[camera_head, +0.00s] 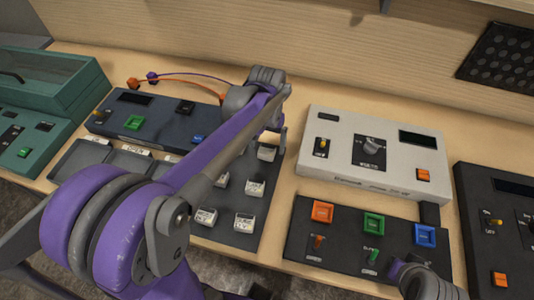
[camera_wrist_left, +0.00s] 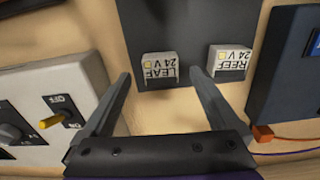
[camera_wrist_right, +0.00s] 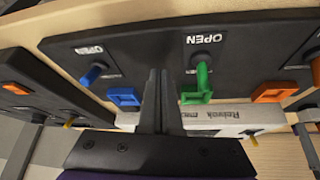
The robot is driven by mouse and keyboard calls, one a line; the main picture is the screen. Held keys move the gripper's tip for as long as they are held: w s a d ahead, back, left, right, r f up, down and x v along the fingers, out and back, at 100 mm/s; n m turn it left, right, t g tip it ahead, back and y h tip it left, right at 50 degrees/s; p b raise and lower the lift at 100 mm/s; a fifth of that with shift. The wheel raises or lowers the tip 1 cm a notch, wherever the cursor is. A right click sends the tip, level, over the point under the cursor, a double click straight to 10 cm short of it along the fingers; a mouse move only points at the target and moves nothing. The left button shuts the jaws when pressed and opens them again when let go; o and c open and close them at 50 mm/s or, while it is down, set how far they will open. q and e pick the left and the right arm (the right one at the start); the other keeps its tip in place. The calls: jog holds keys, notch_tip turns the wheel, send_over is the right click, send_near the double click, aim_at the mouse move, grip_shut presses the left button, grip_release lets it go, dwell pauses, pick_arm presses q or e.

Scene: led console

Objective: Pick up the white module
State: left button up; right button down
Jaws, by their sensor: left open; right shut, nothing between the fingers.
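Several small white modules stand on a dark tray (camera_head: 225,232), among them ones at its far right (camera_head: 266,153) and near right (camera_head: 243,222). My left gripper (camera_head: 281,138) is open and empty over the tray's far right end, partly hidden by its own arm. In the left wrist view, a white module marked LEAF 24 V (camera_wrist_left: 160,68) shows between and beyond the fingertips. Another marked REEF 24 V (camera_wrist_left: 230,62) lies right of them. My right gripper (camera_wrist_right: 157,75) is shut and empty by the dark panel with coloured buttons.
A white console (camera_head: 320,175) with a knob stands right of the tray. A button panel (camera_head: 340,240) is in front of it. A dark blue box (camera_head: 160,115) with orange and purple cables is behind the tray, and a green case (camera_head: 60,85) is at far left.

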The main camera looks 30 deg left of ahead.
aim_at(267, 150)
pick_arm(q)
notch_tip(267, 150, down, 4)
jog(key=shift+a+r, duration=0.1)
jog(key=shift+r, duration=0.05)
jog(key=c, duration=1.5)
